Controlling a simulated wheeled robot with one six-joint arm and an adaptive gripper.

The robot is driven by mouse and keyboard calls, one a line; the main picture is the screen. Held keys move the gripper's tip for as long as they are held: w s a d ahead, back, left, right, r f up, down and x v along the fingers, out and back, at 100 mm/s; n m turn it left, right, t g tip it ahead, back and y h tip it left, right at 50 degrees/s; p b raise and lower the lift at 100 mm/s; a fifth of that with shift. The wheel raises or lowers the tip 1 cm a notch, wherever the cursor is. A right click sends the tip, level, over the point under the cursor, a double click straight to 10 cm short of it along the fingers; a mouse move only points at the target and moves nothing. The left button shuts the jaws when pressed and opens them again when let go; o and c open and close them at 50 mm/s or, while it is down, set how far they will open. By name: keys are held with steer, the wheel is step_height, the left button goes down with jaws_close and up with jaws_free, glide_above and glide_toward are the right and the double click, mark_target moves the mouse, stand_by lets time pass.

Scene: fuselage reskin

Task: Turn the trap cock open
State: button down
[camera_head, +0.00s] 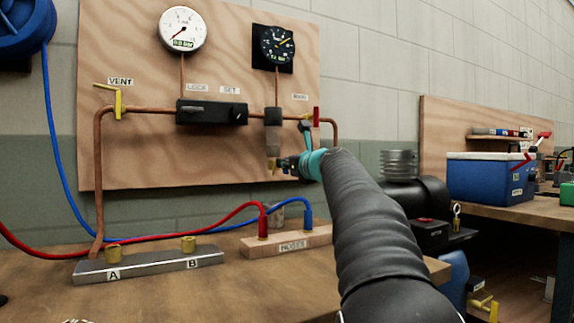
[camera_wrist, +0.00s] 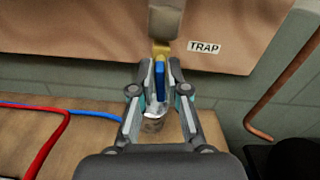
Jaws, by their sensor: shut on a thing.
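The trap hangs under the copper pipe on the plywood board, with a dark top (camera_head: 273,117) and a grey bowl (camera_wrist: 165,20). A brass trap cock (camera_head: 272,163) sits at its bottom, and it also shows in the wrist view (camera_wrist: 161,47). A blue lever (camera_wrist: 160,82) points down from the cock. My gripper (camera_head: 284,163) comes in from the right; in the wrist view its fingers (camera_wrist: 161,76) are closed around the lever. The fingers hide part of the lever's sides. The TRAP label (camera_wrist: 204,47) is right of the cock.
A black regulator (camera_head: 212,113), a yellow vent handle (camera_head: 118,103) and a red main handle (camera_head: 316,117) are on the pipe above. Below are the hose block (camera_head: 287,242), with red and blue hoses, and a metal bar (camera_head: 150,265) marked A and B.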

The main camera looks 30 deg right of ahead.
steer(key=shift+a+f+n+b, duration=0.2)
steer(key=shift+n+b, duration=0.75)
steer(key=shift+n, duration=1.7)
steer(key=shift+a+f+n+b, duration=0.15)
steer(key=shift+n+b, duration=0.85)
steer(key=shift+n, duration=1.7)
steer(key=shift+a+f+n+b, duration=0.2)
steer(key=shift+n+b, duration=0.75)
steer(key=shift+n, duration=1.7)
steer(key=shift+d, duration=0.1)
steer(key=c, duration=1.2)
jaws_free()
steer(key=shift+c, duration=0.2)
